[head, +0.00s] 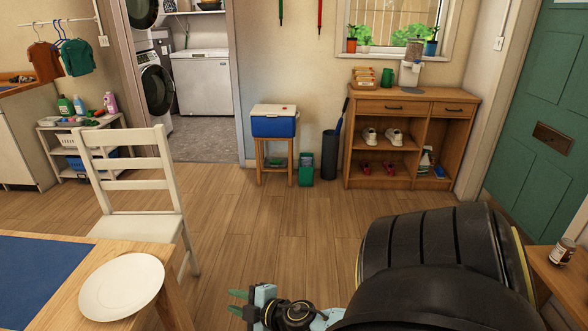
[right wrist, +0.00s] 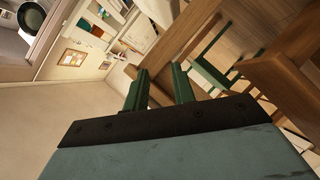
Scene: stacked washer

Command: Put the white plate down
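The white plate (head: 122,287) lies flat, face up, on the wooden table (head: 172,268) at the lower left of the head view, beside the blue mat (head: 38,270). My right gripper (head: 237,303) is to the right of the plate and apart from it, beyond the table's edge. Its green fingers point left and are spread with nothing between them. In the right wrist view, the gripper (right wrist: 160,84) also shows a clear empty gap between its fingers. The plate is not visible in that view. My left gripper is not in view.
A white chair (head: 130,180) stands close behind the table. A side surface with a jar (head: 562,252) is at the far right. A blue cooler (head: 274,122) on a stool and a wooden cabinet (head: 410,108) stand at the back. The floor between is clear.

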